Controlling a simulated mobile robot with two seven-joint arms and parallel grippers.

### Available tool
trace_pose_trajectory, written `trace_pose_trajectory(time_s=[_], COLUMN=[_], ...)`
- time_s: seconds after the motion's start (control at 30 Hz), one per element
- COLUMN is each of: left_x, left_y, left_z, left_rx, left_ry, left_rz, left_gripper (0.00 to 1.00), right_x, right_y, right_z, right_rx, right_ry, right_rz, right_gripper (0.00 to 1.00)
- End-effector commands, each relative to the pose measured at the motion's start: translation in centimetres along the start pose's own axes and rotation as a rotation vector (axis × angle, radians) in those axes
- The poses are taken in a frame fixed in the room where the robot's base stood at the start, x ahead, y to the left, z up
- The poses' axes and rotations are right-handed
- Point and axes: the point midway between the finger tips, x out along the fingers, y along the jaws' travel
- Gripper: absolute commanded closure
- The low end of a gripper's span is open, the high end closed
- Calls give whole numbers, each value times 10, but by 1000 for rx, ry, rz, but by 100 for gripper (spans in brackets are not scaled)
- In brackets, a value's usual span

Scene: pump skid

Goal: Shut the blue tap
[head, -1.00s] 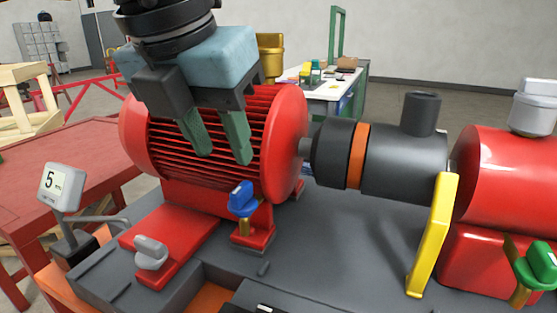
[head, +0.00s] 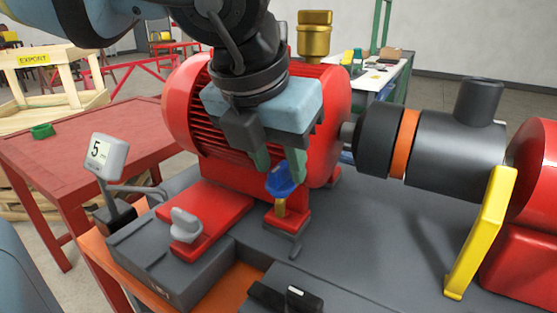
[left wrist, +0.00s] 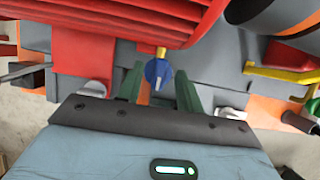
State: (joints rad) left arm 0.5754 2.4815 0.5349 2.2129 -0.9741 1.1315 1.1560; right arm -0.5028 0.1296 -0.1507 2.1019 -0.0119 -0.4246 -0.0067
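The blue tap (head: 280,181) has a blue handle on a brass stem, on a small red foot in front of the red motor. It also shows in the left wrist view (left wrist: 158,73), with a pale line on its handle. My left gripper (head: 281,172) is open, with green fingers pointing down at the tap. In the left wrist view the handle appears between the two fingers (left wrist: 160,88), with a gap on each side. I cannot tell whether the fingertips reach down to the handle's level. My right gripper is not in view.
The red motor (head: 190,115) is close behind the gripper. A yellow bar (head: 482,235) and black pump (head: 455,145) are at right. Grey deck between is fairly clear.

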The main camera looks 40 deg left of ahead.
Motion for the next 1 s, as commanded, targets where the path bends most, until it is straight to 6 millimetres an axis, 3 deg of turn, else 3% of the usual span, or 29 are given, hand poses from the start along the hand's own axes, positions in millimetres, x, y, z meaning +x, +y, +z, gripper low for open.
trace_pose_trajectory(time_s=[0.3,0.57,1.0], left_x=[2,2,3], left_y=[0,0,0], left_z=[0,0,0], left_rx=[-1,-1,56], left_ry=[1,1,1], left_rz=[0,0,-26], left_gripper=[65,99,100], right_x=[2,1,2], right_y=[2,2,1], right_z=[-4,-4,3], right_rx=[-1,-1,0], right_ry=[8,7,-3], right_rz=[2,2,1], right_gripper=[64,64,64])
